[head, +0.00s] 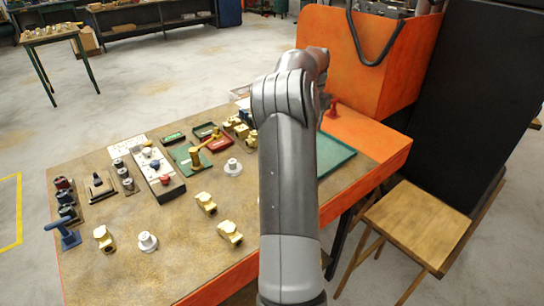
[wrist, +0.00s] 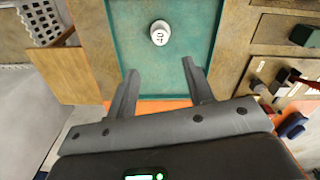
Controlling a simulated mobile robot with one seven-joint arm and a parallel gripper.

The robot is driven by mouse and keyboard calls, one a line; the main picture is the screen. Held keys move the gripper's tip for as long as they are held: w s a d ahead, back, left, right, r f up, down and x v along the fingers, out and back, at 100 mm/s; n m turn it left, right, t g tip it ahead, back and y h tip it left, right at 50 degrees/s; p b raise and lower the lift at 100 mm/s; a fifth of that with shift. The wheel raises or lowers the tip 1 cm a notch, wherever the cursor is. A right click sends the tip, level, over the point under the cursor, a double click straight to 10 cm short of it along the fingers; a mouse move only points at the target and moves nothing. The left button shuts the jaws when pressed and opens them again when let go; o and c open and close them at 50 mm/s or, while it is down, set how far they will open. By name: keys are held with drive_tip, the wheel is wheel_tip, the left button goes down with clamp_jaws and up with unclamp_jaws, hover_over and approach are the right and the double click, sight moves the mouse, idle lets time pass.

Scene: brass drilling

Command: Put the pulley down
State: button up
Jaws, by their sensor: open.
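A round white pulley (wrist: 160,32) with a dark marking on its top stands in a teal tray (wrist: 201,25) in the wrist view. My gripper (wrist: 159,68) is open and empty. Its two fingers point toward the pulley, which is apart from them, just beyond the tips and roughly centred. In the head view my arm covers the pulley and most of the tray; only the tray's right part (head: 335,154) shows. Two similar white pulleys stand on the table in the head view, one near the front (head: 148,242) and one farther back (head: 233,168).
Brass fittings (head: 229,233) lie about the worktable (head: 180,265). A board with knobs (head: 160,172) and a green pad with a brass piece (head: 190,156) stand left of the tray. An orange machine (head: 365,60) rises behind it. A wooden stool (head: 420,218) stands at right.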

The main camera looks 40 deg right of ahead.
drive_tip(key=s+a+r+n+t, duration=0.15)
drive_tip(key=a+r, duration=0.25)
drive_tip(key=a, duration=0.6)
drive_tip(key=s+a+r+n+t, duration=0.1)
drive_tip(key=s+a+r+n, duration=0.2)
drive_tip(key=a, duration=0.7)
drive_tip(key=s+a+r+n+t, duration=0.1)
drive_tip(key=a+r+n, duration=0.3)
drive_tip(key=a, duration=0.6)
drive_tip(key=s+a+f+n+t, duration=0.1)
drive_tip(key=s+a+n, duration=0.2)
drive_tip(key=s+a, duration=0.5)
drive_tip(key=s+a+f+n+t, duration=0.1)
drive_tip(key=s+a+f+n, duration=0.1)
drive_tip(key=s+a, duration=0.7)
drive_tip(key=shift+s+a+f+n, duration=0.2)
drive_tip(key=shift+a+f+n, duration=0.1)
drive_tip(key=shift+a+n, duration=0.65)
drive_tip(key=shift+a, duration=0.15)
drive_tip(key=o, duration=0.7)
